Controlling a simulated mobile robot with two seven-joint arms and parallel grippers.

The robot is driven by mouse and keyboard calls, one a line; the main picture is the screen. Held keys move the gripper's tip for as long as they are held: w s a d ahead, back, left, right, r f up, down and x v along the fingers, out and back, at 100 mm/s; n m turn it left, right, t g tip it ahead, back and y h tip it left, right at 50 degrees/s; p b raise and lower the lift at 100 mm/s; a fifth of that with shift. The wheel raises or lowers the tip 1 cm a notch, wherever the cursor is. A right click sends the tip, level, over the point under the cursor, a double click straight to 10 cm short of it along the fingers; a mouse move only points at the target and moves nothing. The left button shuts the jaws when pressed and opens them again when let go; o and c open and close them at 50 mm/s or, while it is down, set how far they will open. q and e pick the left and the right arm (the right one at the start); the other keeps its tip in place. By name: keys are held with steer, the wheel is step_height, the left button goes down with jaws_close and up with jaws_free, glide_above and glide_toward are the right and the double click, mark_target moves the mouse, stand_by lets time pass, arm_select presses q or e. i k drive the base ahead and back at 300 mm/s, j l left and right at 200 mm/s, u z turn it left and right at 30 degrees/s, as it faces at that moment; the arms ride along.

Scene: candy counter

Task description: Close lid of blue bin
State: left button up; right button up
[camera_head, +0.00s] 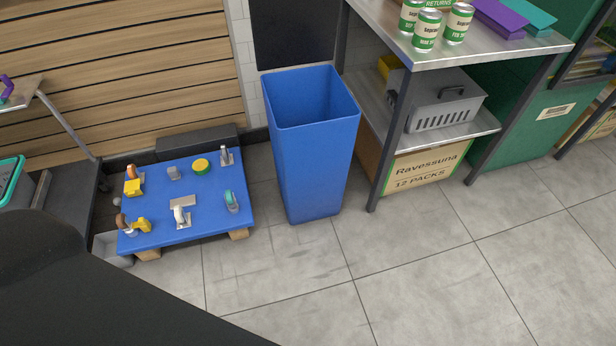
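The blue bin (313,155) stands upright on the floor in the middle of the view. Its top is open and I look down into its blue inside. A dark flat panel (297,32) stands upright directly behind the bin's back rim and runs out of the top of the picture. I cannot tell whether it is the bin's lid or part of the wall. No blue lid shows. Neither of my grippers is in view.
A metal shelf table (484,49) with several cans on top stands right of the bin, close beside it. A low blue board (151,232) with fittings lies to the left. Open tiled floor (433,285) is in front. A large dark shape fills the lower left.

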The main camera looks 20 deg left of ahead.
mark_target(286, 33)
steer(key=i+j+z, duration=0.1)
steer(key=i+j, duration=0.25)
steer(key=j, duration=0.25)
steer(key=i+j+z, duration=0.15)
steer(key=i+j, duration=0.2)
steer(key=j, duration=0.3)
steer(key=i+j+z, duration=0.15)
steer(key=j, duration=0.2)
